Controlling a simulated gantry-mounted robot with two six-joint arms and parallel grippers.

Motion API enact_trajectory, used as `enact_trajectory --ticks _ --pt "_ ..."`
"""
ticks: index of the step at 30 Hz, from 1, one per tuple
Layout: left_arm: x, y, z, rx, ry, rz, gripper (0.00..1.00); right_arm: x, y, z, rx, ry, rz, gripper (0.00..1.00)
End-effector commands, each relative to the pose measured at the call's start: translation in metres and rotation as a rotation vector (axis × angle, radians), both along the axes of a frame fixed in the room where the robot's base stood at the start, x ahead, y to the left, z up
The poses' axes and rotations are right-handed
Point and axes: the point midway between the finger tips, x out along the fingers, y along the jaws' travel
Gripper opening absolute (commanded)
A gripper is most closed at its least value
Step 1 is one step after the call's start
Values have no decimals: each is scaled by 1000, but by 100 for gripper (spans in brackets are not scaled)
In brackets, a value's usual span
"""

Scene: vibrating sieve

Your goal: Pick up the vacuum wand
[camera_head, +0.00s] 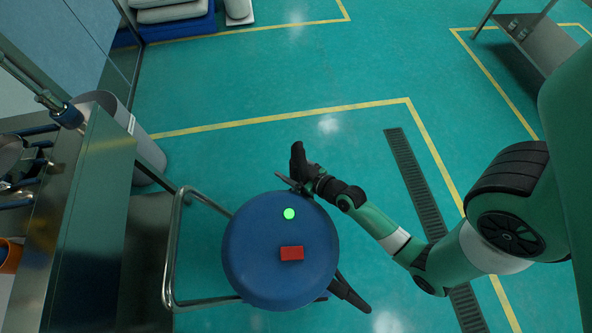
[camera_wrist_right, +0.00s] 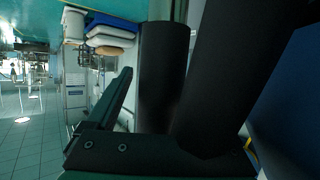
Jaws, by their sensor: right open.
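The vacuum is a round blue canister (camera_head: 262,270) with a green light (camera_head: 289,214) and a red switch (camera_head: 291,253). A black upright piece, which looks like the top of the vacuum wand (camera_head: 298,158), stands at its far edge. My right gripper (camera_head: 295,182) is open right at this piece. In the right wrist view, thick black tubes (camera_wrist_right: 163,75) fill the space close to the gripper, beside a dark finger (camera_wrist_right: 117,98). Whether the fingers touch the wand cannot be told. My left gripper is not in view.
A metal tube frame (camera_head: 173,250) stands left of the canister, beside a steel bench (camera_head: 90,220). A grey bin (camera_head: 150,150) is behind the bench. A black part (camera_head: 350,292) sticks out at the canister's lower right.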

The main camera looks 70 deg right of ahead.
Motion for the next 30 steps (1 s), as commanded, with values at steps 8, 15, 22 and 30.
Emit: enact_trajectory --ticks 8,15,22,30 --pt "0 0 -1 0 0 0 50 4 -2 -2 1 1 0 84" --pt "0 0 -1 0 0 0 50 4 -2 -2 1 1 0 41" --pt "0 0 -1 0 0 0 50 4 -2 -2 1 1 0 0" --pt "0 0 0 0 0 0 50 4 -2 0 0 -1 0 0"
